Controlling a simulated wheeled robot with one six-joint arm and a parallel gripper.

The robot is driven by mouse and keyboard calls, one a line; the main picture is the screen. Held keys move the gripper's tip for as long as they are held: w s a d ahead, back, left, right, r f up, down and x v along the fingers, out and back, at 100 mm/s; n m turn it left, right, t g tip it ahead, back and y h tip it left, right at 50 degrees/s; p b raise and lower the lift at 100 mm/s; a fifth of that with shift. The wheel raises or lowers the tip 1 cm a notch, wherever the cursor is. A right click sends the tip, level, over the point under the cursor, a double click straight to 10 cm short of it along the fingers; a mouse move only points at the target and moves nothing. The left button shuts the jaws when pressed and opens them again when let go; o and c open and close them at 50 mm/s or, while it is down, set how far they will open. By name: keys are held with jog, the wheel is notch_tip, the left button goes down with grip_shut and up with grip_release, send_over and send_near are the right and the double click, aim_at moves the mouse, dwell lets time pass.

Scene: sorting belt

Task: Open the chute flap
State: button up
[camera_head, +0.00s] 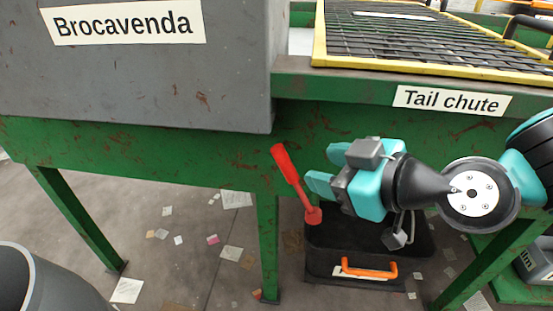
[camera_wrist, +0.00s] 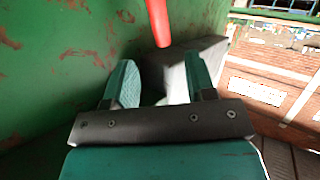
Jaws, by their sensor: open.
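A red lever (camera_head: 292,175) stands tilted in front of the green frame, its top leaning left and its thick base at the lower right. In the wrist view the red lever (camera_wrist: 157,22) comes down from the top edge, just ahead of the gap between my fingers. My gripper (camera_head: 313,178) is open and empty, to the right of the lever with its fingers pointing left at it. In the wrist view both fingers of my gripper (camera_wrist: 160,78) are spread apart. The "Tail chute" label (camera_head: 452,100) is on the green beam above. I cannot make out the flap itself.
A black bin (camera_head: 325,262) with an orange handle (camera_head: 365,269) stands below my gripper. The grey "Brocavenda" housing (camera_head: 150,80) overhangs at the upper left. A green leg (camera_head: 267,245) stands left of the bin. A yellow-framed mesh (camera_head: 420,35) lies at the upper right. Paper scraps litter the floor.

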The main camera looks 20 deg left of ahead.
aim_at(276, 159)
jog(key=x, duration=1.1)
jog(key=shift+w+a+f, duration=0.15)
jog(key=shift+a+f, duration=0.05)
jog(key=shift+a, duration=0.15)
grip_shut()
